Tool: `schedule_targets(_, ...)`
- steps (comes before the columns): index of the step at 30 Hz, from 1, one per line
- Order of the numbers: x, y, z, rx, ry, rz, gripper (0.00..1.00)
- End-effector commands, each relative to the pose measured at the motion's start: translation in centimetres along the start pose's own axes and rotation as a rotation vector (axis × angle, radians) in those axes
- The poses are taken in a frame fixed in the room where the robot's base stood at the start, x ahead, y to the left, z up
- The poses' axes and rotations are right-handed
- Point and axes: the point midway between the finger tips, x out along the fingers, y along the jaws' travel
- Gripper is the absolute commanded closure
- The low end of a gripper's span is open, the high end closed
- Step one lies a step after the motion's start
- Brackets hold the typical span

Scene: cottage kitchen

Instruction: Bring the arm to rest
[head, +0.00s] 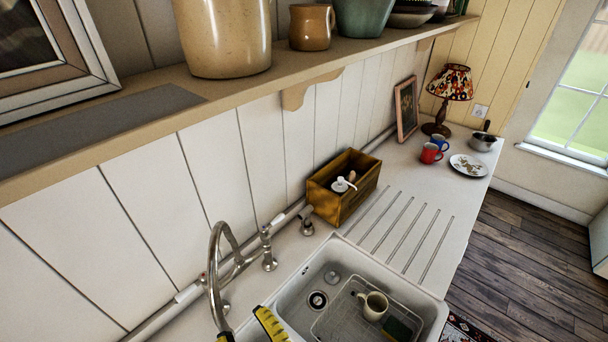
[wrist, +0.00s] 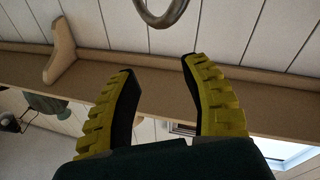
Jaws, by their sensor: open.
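My gripper (head: 250,330) shows only in part at the bottom edge of the head view, with yellow ridged fingers left of the sink. In the wrist view, my gripper (wrist: 158,75) has its two yellow fingers apart, with nothing between them. Behind them are the wooden shelf (wrist: 165,95) and the white panelled wall. The curved metal faucet (head: 214,260) stands just beside the fingers in the head view, and a curved metal piece (wrist: 160,14) shows beyond the fingertips in the wrist view. I cannot tell the exact gap between gripper and faucet.
The white sink (head: 290,300) holds a cream mug (head: 373,306) and a dark green sponge-like block (head: 398,329). A wooden box (head: 330,205) stands behind it. Red (head: 431,153) and blue mugs, a plate (head: 468,166), a pan (head: 482,143) and a lamp (head: 449,85) stand farther along. A shelf (head: 240,110) overhangs the counter.

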Motion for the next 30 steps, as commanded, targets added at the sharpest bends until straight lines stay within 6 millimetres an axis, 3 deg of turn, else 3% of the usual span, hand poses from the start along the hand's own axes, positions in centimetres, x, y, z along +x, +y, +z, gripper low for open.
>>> schedule_targets(1, 1.4, 1.9, -2.8, -0.087, 0.035, 0.017, 0.53)
schedule_targets(6, 3.5, 7.6, -10.2, -0.257, 0.067, 0.132, 0.53)
schedule_targets(13, 1.9, 14.1, -18.7, -0.283, 0.088, 0.371, 0.53)
schedule_targets(17, -0.9, 17.2, -21.0, -0.197, 0.087, 0.533, 0.53)
schedule_targets(20, -3.5, 18.8, -20.6, -0.068, 0.073, 0.648, 0.53)
schedule_targets(22, -3.9, 19.2, -20.1, 0.062, 0.094, 0.667, 0.53)
schedule_targets(24, -3.2, 20.1, -23.9, 0.062, 0.099, 0.664, 0.53)
schedule_targets(30, -2.0, 21.6, -29.9, 0.070, 0.101, 0.663, 0.53)
